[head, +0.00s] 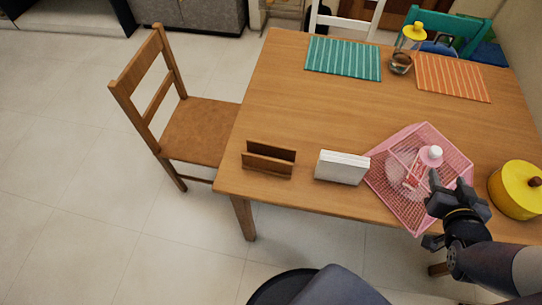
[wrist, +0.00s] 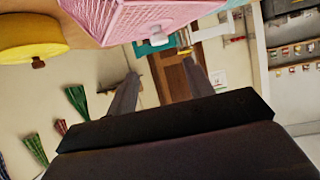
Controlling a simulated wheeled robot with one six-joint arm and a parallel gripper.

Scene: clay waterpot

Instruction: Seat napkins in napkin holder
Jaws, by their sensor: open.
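The white stack of napkins (head: 342,169) stands on edge near the front edge of the wooden table, left of a pink basket. The brown wooden napkin holder (head: 268,161), with two upright walls, stands to its left with a gap between them; its slot looks empty. My gripper (head: 452,190) is over the right front part of the pink basket, right of the napkins and apart from them. In the wrist view my gripper (wrist: 160,80) shows two spread fingers with nothing between them. Napkins and holder are not visible in the wrist view.
The pink mesh basket (head: 415,215) holds a pink bottle with a white cap (head: 435,152); the basket also shows in the wrist view (wrist: 125,20). A yellow pot (head: 515,192) stands right. Teal (head: 343,58) and orange (head: 452,78) placemats lie far back. The table's middle is clear.

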